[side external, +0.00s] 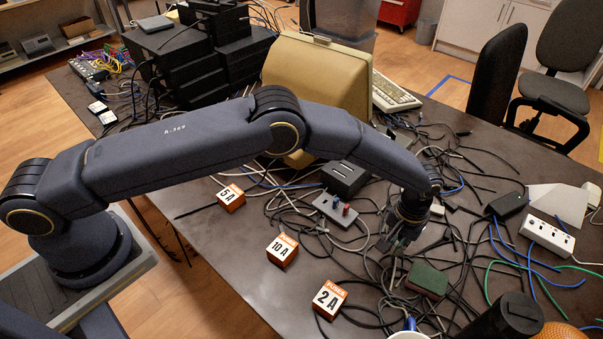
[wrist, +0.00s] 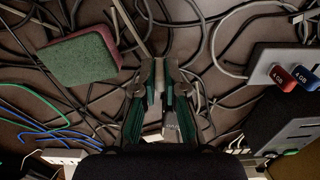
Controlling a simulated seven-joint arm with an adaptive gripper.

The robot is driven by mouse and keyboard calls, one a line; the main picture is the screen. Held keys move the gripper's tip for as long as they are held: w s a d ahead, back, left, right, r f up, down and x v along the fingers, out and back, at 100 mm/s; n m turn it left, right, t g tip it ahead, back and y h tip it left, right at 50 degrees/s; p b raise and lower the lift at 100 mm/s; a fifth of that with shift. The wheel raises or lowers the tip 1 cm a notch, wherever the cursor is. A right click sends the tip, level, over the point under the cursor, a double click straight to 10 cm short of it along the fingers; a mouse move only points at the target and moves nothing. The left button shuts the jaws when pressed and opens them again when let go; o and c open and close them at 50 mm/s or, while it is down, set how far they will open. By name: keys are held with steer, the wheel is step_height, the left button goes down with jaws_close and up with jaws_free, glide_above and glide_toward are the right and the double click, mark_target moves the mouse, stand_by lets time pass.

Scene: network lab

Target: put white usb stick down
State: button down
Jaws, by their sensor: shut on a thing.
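My gripper (side external: 401,238) is low over the cable-strewn dark table, between the grey box with the red and blue USB sticks and the green sponge. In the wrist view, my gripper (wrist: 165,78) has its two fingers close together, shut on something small. A pale grey-white piece (wrist: 171,122) shows between the fingers and looks like the white USB stick. The fingers hide most of it, and it cannot be made out in the side view. I cannot tell whether it touches the table or cables.
The grey box (side external: 325,211) and green sponge (side external: 428,279) flank my gripper. Tangled cables cover most of the table here. Orange-and-white fuse boxes (side external: 282,251) stand towards the front left. A white power strip (side external: 547,236) lies at right. Bare table shows at front left (side external: 225,255).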

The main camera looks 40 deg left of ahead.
steer(key=shift+f, duration=1.1)
steer(key=c, duration=1.2)
jaws_free()
steer(key=shift+f, duration=0.15)
steer(key=shift+c, duration=0.2)
